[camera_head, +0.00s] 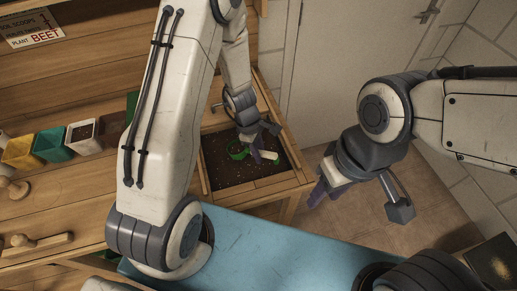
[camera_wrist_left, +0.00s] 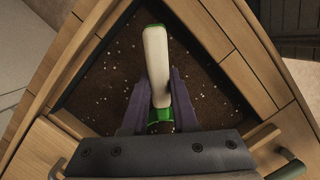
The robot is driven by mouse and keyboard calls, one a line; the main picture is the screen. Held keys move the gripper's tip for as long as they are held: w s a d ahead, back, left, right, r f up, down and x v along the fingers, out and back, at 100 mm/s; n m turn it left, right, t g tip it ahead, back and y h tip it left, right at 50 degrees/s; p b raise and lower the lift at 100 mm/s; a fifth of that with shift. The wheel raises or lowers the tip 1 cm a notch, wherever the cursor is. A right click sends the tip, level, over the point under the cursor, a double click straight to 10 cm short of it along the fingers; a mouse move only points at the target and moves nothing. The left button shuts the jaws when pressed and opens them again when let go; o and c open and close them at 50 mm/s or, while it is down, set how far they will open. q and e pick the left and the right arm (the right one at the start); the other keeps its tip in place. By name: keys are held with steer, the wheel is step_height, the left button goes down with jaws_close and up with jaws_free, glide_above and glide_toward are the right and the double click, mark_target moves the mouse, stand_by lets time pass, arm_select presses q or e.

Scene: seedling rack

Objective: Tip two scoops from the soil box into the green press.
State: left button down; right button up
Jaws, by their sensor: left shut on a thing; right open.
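The soil box (camera_head: 208,172) is a wooden box of dark, speckled soil below the middle of the head view. My left gripper (camera_head: 256,153) is over it, shut on a scoop with a pale handle (camera_wrist_left: 156,65) and green parts. The scoop's green part (camera_head: 238,152) appears at the soil; how deep it sits I cannot tell. My right gripper (camera_head: 326,192) is open and empty, right of the box. A teal-green container (camera_head: 53,144) stands on the bench at left, and a dark green thing (camera_head: 132,103) is mostly hidden behind my left arm. I cannot tell which is the green press.
A yellow container (camera_head: 20,152) and a white container with dark contents (camera_head: 83,135) flank the teal one. A sign (camera_head: 32,28) reading "PLANT BEET" is at upper left. Open floor (camera_head: 400,215) lies below my right gripper.

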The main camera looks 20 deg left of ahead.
arm_select(q)
steer(key=shift+y, duration=0.9)
steer(key=shift+s+d+r+p, duration=0.1)
steer(key=shift+d+r+p, duration=0.2)
steer(key=shift+r+p, duration=1)
steer(key=shift+w+d+r+p, duration=0.1)
steer(key=shift+d+r+p, duration=0.2)
steer(key=shift+p, duration=1.9)
steer(key=shift+s+d+r+p, duration=0.1)
steer(key=shift+d+r+p, duration=0.2)
steer(key=shift+r+p, duration=0.95)
steer(key=p, duration=0.6)
steer(key=shift+d+r+y, duration=0.3)
steer(key=shift+p, duration=0.55)
steer(key=shift+d, duration=0.1)
